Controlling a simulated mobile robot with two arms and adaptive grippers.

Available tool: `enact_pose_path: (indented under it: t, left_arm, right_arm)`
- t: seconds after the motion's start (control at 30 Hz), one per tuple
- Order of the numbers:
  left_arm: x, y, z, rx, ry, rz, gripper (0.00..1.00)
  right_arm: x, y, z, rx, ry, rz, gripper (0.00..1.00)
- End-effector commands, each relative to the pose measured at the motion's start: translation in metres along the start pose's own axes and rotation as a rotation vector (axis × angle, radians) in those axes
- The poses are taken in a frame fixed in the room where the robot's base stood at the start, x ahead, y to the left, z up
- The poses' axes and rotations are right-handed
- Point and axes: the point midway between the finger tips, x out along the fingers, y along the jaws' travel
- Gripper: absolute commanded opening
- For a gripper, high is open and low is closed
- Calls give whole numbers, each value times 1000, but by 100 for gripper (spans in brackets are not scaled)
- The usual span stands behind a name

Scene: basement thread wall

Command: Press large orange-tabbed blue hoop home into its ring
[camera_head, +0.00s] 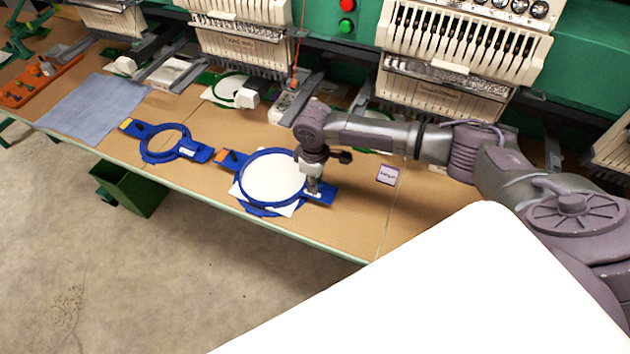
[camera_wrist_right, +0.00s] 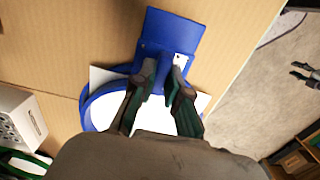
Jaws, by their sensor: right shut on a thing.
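The large blue hoop (camera_head: 246,166) with an orange tab (camera_head: 221,155) lies on the table around white fabric (camera_head: 272,178). A blue ring (camera_head: 258,211) shows at the near edge, under the hoop and fabric; the hoop looks slightly offset from it. My right gripper (camera_head: 313,188) is at the hoop's right end, pointing down. In the right wrist view, its fingers (camera_wrist_right: 166,76) are shut on a raised blue part of the hoop, beside the flat blue end plate (camera_wrist_right: 172,30). The hoop's curved rim (camera_wrist_right: 88,103) is partly hidden by the fingers. My left gripper is not in view.
A smaller blue hoop (camera_head: 148,150) with a yellow tab lies to the left. Farther left are a blue-grey cloth (camera_head: 92,107) and an orange tray (camera_head: 35,84). Embroidery machines (camera_head: 450,45) stand behind. A small purple-edged card (camera_head: 388,174) lies right of the hoop. A green bin (camera_head: 128,190) stands below the table edge.

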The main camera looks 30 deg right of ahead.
Motion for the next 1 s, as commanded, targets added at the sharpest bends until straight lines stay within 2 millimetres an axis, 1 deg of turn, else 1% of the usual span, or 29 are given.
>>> enact_pose_path:
  t: [0.2,0.47,1.0]
  left_arm:
    - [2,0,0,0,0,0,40]
    - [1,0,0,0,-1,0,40]
    - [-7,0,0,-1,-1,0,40]
  right_arm:
    - [4,0,-1,0,2,0,0]
    - [3,0,-1,0,3,0,0]
    - [3,0,-1,1,3,1,0]
